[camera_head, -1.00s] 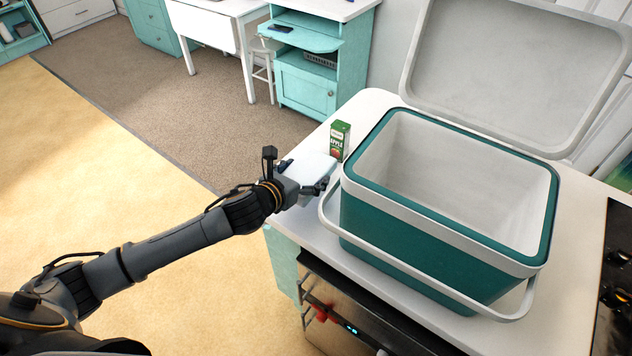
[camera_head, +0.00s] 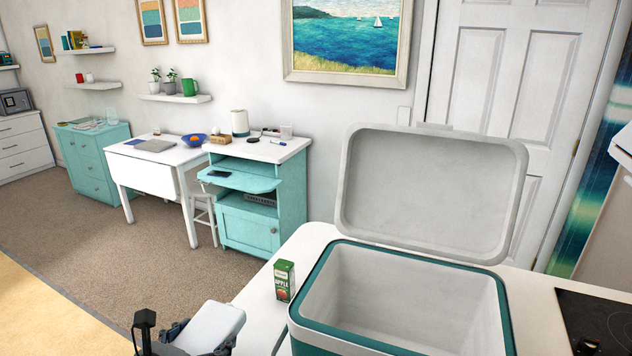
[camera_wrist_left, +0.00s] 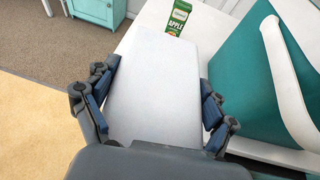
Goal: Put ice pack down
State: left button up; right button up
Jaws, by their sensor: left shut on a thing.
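The ice pack (camera_head: 213,327) is a flat, pale white slab. My left gripper (camera_wrist_left: 158,100) is shut on it, with fingers on both of its long sides in the left wrist view. In the head view the left gripper (camera_head: 190,342) is at the bottom edge, left of the cooler, and is mostly cut off. In the left wrist view the ice pack (camera_wrist_left: 155,85) points toward the juice carton; whether it touches the counter cannot be told. My right gripper is not in view.
An open, empty-looking teal cooler (camera_head: 325,335) with its lid (camera_head: 430,190) raised stands on the white counter (camera_head: 255,300). A green apple juice carton (camera_head: 284,281) stands left of it. A black cooktop (camera_head: 600,320) is at right. Counter around the carton is clear.

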pick_arm(q)
jog(key=s+d+r+n+y+b, duration=0.1)
jog(key=s+d+n+y, duration=0.1)
jog(key=s+d+y, duration=0.1)
jog(key=shift+s+d+r+n+t, duration=0.35)
jog(key=shift+s+d, duration=0.2)
jog(key=shift+d, duration=0.7)
jog(key=shift+r, duration=0.1)
dwell(0.3)
